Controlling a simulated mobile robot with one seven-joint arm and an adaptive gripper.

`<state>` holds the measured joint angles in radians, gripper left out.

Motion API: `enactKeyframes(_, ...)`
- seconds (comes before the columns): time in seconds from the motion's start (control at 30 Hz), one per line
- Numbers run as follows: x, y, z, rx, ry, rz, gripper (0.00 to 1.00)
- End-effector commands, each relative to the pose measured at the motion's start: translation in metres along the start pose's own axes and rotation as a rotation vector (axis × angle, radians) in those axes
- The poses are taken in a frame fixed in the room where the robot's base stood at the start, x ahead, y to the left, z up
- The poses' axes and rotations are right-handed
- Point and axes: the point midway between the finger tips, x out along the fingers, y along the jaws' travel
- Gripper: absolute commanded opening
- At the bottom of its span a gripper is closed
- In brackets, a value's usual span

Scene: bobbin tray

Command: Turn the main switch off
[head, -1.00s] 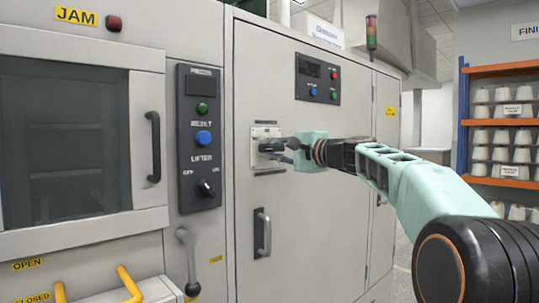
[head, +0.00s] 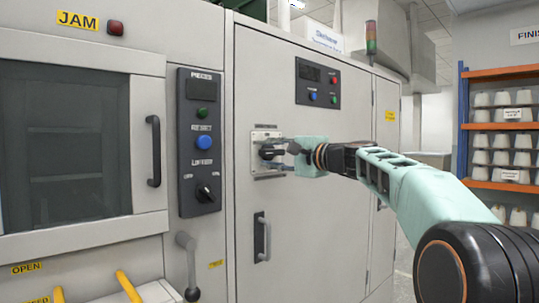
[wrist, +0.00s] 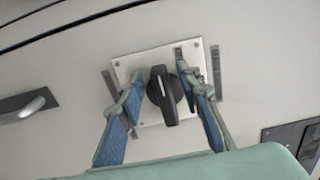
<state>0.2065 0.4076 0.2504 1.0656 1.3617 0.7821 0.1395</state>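The main switch is a black rotary knob (wrist: 165,95) on a pale metal plate (wrist: 146,62) on the cabinet door; the plate also shows in the head view (head: 264,136). The knob's bar lies roughly level in the head view and nearly upright in the wrist view. My gripper (wrist: 158,80) is open, with one blue-padded finger on each side of the knob. Gaps show between the pads and the knob, so it does not look gripped. In the head view my gripper (head: 284,151) is at the plate and partly hides the knob. The writing above the plate is unreadable.
A door handle (head: 262,237) is below the switch. A dark button panel (head: 318,82) is above it. A control panel (head: 199,140) with buttons and a lifter knob is to the left, above a grey lever (head: 188,265). A bobbin rack (head: 500,128) stands far right.

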Motion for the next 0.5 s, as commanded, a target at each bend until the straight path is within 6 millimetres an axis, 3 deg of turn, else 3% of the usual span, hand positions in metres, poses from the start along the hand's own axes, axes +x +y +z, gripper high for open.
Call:
enactKeyframes(0.17,-0.019,-0.001,-0.001,-0.001,0.003,0.001,0.32)
enactKeyframes(0.5,-0.088,-0.001,-0.001,-0.002,0.004,0.001,0.32)
